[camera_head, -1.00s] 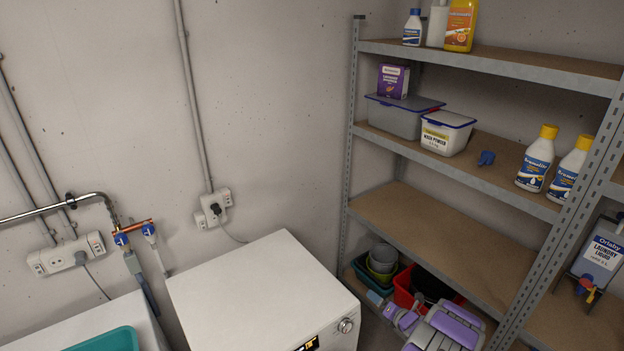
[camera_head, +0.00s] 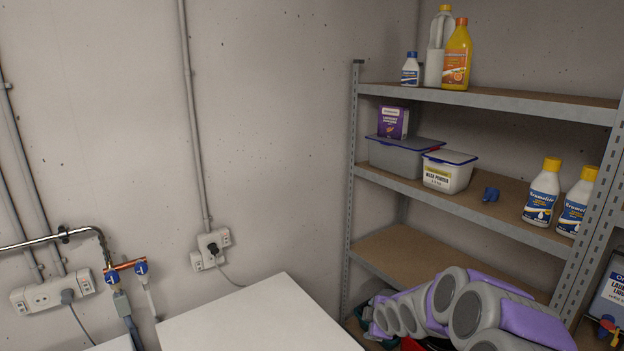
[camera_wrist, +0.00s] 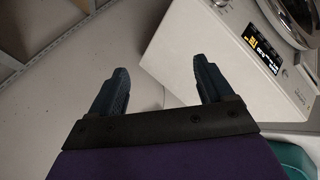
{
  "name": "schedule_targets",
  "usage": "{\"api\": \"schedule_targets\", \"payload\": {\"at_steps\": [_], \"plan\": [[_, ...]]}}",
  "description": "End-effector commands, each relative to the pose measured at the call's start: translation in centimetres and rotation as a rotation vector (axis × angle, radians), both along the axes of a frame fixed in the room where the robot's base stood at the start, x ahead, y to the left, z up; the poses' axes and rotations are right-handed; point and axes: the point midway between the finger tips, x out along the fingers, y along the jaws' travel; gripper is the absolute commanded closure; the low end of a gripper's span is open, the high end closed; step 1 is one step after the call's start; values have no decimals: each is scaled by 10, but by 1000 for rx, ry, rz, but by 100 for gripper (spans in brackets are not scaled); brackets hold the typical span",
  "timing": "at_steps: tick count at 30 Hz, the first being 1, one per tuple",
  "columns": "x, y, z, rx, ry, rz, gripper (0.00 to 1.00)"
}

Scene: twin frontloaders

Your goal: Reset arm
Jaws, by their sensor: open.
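In the head view my grey and purple arm (camera_head: 470,308) reaches up at the lower right, in front of the shelf unit's lower part. The gripper itself cannot be made out in the head view.
A white washing machine (camera_wrist: 235,55) stands close to the right finger; its top (camera_head: 262,318) shows in the head view. A metal shelf unit (camera_head: 480,208) with bottles and tubs stands at right. A teal basin (camera_wrist: 292,160) is at lower right in the wrist view.

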Motion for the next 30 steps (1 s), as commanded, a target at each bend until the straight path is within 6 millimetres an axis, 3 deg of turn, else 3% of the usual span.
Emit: {"api": "schedule_targets", "payload": {"at_steps": [1,8,15,24,30], "plan": [[-15,3,10,23,28,-43,20],[-102,9,33,113,219,-280,20],[-209,9,48,176,403,-564,20],[-357,11,52,232,617,-967,20],[-442,18,50,262,729,-1212,20]]}}
